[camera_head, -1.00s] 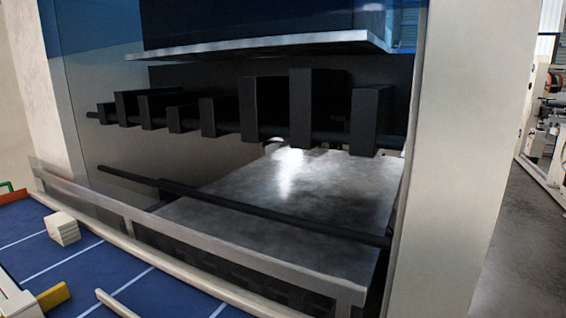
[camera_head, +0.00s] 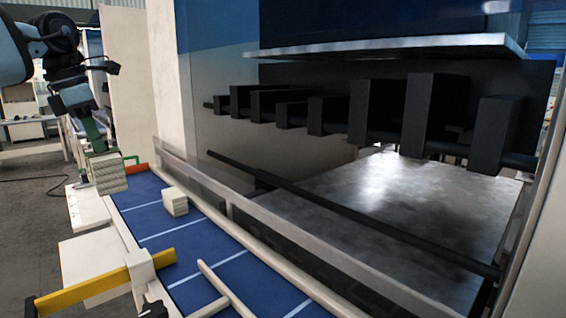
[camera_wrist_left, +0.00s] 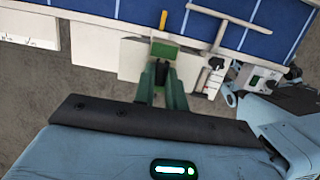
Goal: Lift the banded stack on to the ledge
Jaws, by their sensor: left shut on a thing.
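My left gripper (camera_head: 95,150) comes in from the upper left in the head view. It is shut on a pale, layered stack (camera_head: 110,174), held near the left end of the blue bed. Another pale stack (camera_head: 174,201) sits on the blue bed, apart from the gripper. In the left wrist view the green fingers (camera_wrist_left: 163,78) point towards the bed; I cannot make out the held stack clearly there. I cannot tell for sure which surface is the ledge; a pale flat panel (camera_head: 88,262) lies beside the bed. My right gripper is not in view.
Dark blocks hang above a metal plate (camera_head: 400,205).

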